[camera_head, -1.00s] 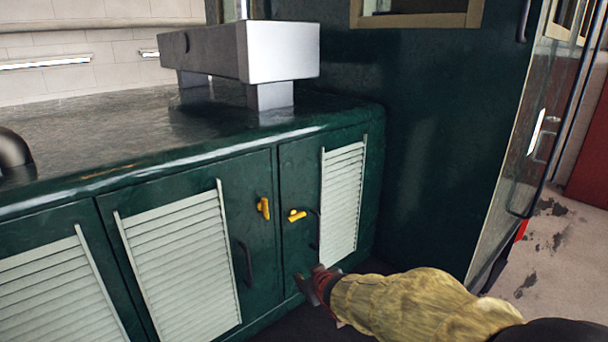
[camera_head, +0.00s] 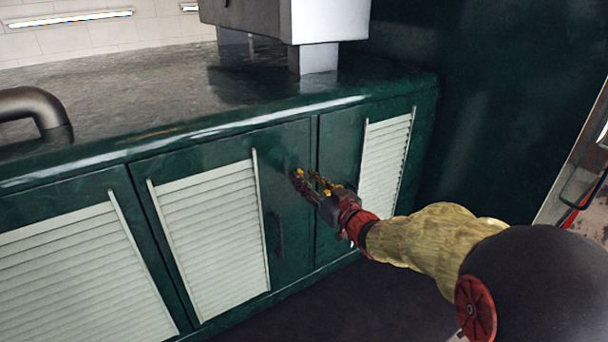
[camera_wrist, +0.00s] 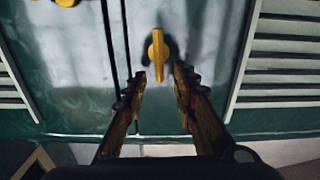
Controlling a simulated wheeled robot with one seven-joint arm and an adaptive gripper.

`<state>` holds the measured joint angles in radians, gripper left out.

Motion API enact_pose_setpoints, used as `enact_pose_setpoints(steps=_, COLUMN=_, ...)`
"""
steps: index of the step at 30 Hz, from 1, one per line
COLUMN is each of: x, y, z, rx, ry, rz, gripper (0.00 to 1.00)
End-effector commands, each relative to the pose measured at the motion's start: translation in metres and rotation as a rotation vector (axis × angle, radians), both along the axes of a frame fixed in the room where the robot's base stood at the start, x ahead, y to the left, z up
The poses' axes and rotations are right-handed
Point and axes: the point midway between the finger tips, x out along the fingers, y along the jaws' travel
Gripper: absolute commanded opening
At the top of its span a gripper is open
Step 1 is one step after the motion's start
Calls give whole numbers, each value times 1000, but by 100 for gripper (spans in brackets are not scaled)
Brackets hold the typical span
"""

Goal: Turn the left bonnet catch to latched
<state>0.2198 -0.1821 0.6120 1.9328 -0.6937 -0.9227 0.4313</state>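The left bonnet catch (camera_wrist: 157,55) is a small yellow lever on the green bonnet door. In the wrist view it stands lengthwise, in line with the fingers, with its near end between the fingertips. My gripper (camera_wrist: 160,84) is open, with a finger on either side of that end and a gap visible on both sides. In the head view my gripper (camera_head: 312,182) is up against the doors near the seam and largely hides the catches. A second yellow catch (camera_wrist: 67,3) shows partly at the wrist view's top left, across the seam, lying roughly crosswise.
The bonnet top (camera_head: 130,110) carries a grey metal box (camera_head: 325,22) and a dark bent pipe (camera_head: 45,105). Dark floor in front is clear.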

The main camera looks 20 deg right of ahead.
Motion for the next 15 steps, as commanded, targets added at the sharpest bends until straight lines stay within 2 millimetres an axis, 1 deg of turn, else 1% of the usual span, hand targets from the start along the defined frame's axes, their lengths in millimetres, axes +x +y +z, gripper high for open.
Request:
enact_pose_setpoints(steps=1, x=7, y=3, z=1, rx=0, ry=1, rz=2, gripper=28)
enact_pose_setpoints(steps=3, x=13, y=5, z=0, rx=2, ry=2, rz=1, gripper=28)
enact_pose_setpoints(steps=6, x=20, y=6, z=0, rx=1, ry=0, rz=0, gripper=28)
enact_pose_setpoints(steps=15, x=23, y=7, z=0, rx=0, ry=1, rz=-1, gripper=28)
